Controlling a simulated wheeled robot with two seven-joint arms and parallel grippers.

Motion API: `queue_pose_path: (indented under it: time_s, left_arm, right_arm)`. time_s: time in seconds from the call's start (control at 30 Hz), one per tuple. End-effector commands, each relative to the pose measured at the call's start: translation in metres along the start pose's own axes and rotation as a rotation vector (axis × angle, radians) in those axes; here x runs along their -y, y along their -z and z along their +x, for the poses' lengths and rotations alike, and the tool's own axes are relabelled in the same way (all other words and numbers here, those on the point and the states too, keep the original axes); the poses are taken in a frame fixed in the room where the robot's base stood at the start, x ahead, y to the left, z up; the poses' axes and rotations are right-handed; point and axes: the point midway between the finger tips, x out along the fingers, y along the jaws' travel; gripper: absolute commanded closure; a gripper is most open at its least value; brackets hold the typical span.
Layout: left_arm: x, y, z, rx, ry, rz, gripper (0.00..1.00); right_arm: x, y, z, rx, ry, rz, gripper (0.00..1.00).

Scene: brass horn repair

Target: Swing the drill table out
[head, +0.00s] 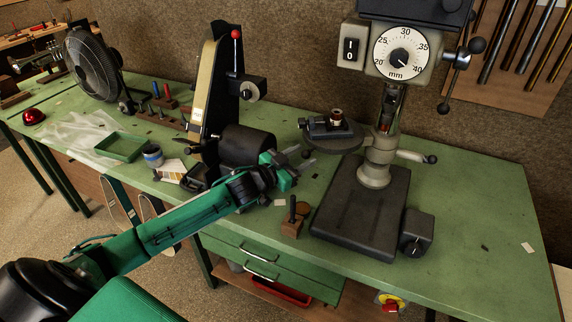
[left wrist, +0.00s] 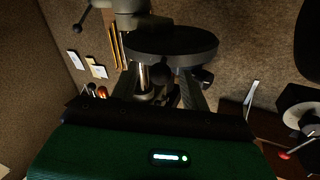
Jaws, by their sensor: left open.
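The drill table is a dark round plate (head: 348,141) on the column of the drill press (head: 376,172), out to the column's left and above the base. A small vise (head: 326,131) with a brownish round part (head: 336,115) sits on it. In the left wrist view the table's dark disc (left wrist: 172,42) is at the upper middle. My left gripper (head: 307,158) is open just below and left of the table's edge. In the left wrist view its fingers (left wrist: 160,88) stand apart with a dark knob between or behind them; I cannot tell whether they touch it. My right gripper is out of view.
A belt sander (head: 207,110) stands close behind my left arm. A wooden block with a dark peg (head: 292,222) is on the green bench (head: 470,215) below the gripper. A lever (head: 410,156) sticks out right of the column. The bench's right end is mostly clear.

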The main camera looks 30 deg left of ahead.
Motion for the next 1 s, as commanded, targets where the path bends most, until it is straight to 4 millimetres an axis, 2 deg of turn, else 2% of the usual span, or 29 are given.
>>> queue_pose_path:
  time_s: [0.6, 1.0]
  left_arm:
    - [-0.001, -0.004, -0.086, 0.003, -0.001, 0.0, 0.54]
    - [0.0, -0.002, -0.126, 0.002, 0.001, -0.001, 0.54]
  right_arm:
    - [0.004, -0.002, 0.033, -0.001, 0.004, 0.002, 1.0]
    - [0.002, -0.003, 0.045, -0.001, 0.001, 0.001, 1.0]
